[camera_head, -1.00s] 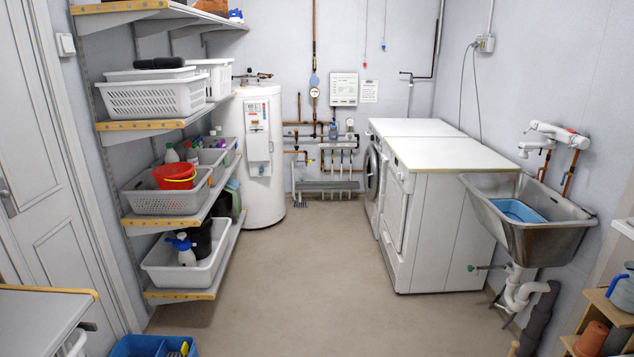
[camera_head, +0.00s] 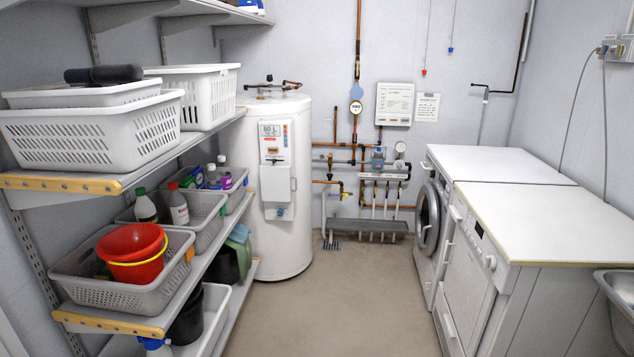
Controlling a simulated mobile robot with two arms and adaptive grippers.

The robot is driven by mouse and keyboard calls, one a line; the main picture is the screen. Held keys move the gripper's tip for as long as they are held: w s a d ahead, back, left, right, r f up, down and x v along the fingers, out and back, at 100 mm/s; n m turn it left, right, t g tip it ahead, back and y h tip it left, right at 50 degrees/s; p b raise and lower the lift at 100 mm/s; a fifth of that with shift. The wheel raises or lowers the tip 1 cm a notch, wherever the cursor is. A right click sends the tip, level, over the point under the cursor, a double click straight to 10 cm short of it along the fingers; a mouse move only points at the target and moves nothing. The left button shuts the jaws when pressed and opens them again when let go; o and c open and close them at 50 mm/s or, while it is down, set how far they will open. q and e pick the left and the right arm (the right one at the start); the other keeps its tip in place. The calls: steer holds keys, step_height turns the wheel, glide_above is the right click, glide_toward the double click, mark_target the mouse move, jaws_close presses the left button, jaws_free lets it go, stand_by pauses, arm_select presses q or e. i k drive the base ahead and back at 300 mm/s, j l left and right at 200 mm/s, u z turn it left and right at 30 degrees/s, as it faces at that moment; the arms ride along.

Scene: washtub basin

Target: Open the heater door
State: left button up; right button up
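A tall white cylindrical water heater (camera_head: 290,240) stands at the back, beside the end of the shelves. Its front carries a control panel with a small display (camera_head: 272,140) and, below it, a white box-like cover or door (camera_head: 276,186) that looks closed. A blue knob or dial shows just under the cover. Neither of my grippers is in view.
Shelves (camera_head: 62,184) with baskets line the left side, a red bucket (camera_head: 134,252) among their contents. White appliances (camera_head: 498,160) stand on the right, with a metal sink (camera_head: 618,300) at the right edge. The floor (camera_head: 345,300) between is clear.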

mark_target(275, 180)
steer(key=i+l+u, duration=0.1)
steer(key=i+u, duration=0.3)
steer(key=i, duration=1.05)
